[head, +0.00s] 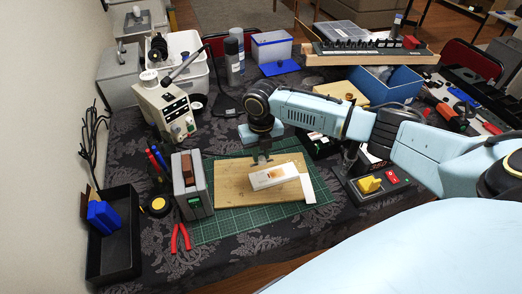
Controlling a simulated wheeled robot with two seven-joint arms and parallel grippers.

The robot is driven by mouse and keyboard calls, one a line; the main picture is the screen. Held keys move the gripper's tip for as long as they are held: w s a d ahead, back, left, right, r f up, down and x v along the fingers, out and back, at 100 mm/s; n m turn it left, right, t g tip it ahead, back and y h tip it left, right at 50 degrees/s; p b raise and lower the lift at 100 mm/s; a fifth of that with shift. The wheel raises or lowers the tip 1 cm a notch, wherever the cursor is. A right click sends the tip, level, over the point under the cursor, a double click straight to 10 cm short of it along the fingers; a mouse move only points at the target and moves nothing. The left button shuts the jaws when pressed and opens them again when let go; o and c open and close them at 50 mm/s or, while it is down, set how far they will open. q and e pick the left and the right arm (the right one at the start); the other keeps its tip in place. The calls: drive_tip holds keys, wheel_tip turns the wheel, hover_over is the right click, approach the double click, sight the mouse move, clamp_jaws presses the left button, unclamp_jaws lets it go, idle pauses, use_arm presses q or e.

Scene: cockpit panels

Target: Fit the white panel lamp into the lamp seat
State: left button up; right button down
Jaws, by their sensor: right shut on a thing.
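My right gripper (261,158) points down over the wooden board (230,180), just behind a white box with orange print (268,178). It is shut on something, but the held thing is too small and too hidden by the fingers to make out. I cannot pick out the white panel lamp for sure. A beige panel box (166,112) with dark switches and small round fittings stands at the back left. I cannot tell which fitting, if any, is the lamp seat. My left gripper is not in view.
The board lies on a green cutting mat (240,222). A grey meter (191,184), red pliers (181,238) and a black tray (114,250) are left. A control box with a yellow knob (369,184) is right. My right arm crosses above the table's right half.

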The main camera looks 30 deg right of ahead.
drive_tip(key=shift+w, duration=0.1)
idle(0.3)
drive_tip(key=shift+f+b, duration=1.6)
drive_tip(key=shift+f, duration=1.3)
drive_tip(key=shift+p, duration=0.7)
drive_tip(key=shift+f+b, duration=0.8)
drive_tip(key=shift+f, duration=0.3)
drive_tip(key=c, duration=1.2)
unclamp_jaws()
drive_tip(key=shift+r, duration=0.1)
